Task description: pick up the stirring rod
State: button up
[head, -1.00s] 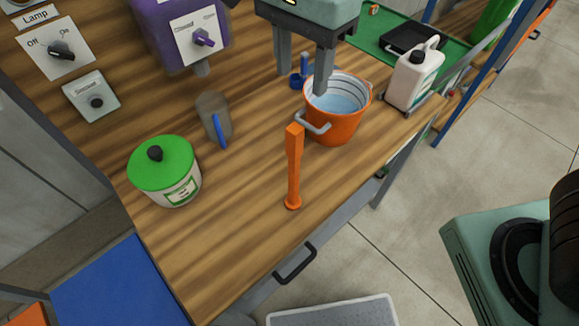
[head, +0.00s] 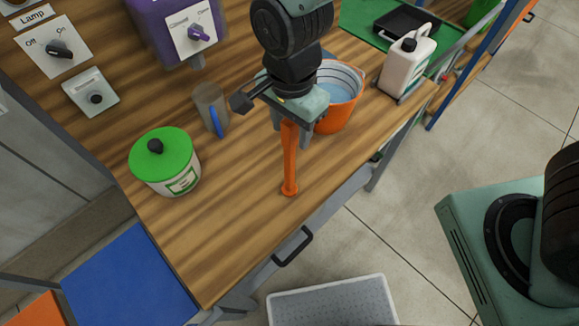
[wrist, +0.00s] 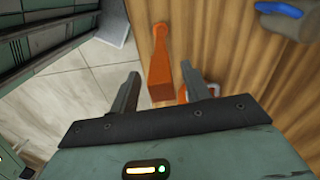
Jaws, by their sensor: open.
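The stirring rod, which I take to be the upright orange rod (head: 289,165), stands on the wooden bench near its front edge. In the wrist view the rod (wrist: 159,60) runs away from me, its upper end lying in line with the gap between my fingers. My gripper (head: 291,131) is open at the rod's upper end, with a finger on either side in the head view. The wrist view also shows my gripper (wrist: 170,88) with empty space beside the rod. I cannot tell whether either finger touches it. The rod's very top is hidden under my gripper in the head view.
An orange bucket (head: 340,117) of bluish liquid stands close behind my gripper. A white jug (head: 405,70) stands right. Bench is clear around the rod's foot.

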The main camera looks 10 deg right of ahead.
aim_at(290, 163)
jog(key=shift+a+f+p, duration=0.15)
jog(key=shift+f+p, duration=0.3)
jog(key=shift+f, duration=1.25)
grip_shut()
jog(key=shift+r, duration=0.1)
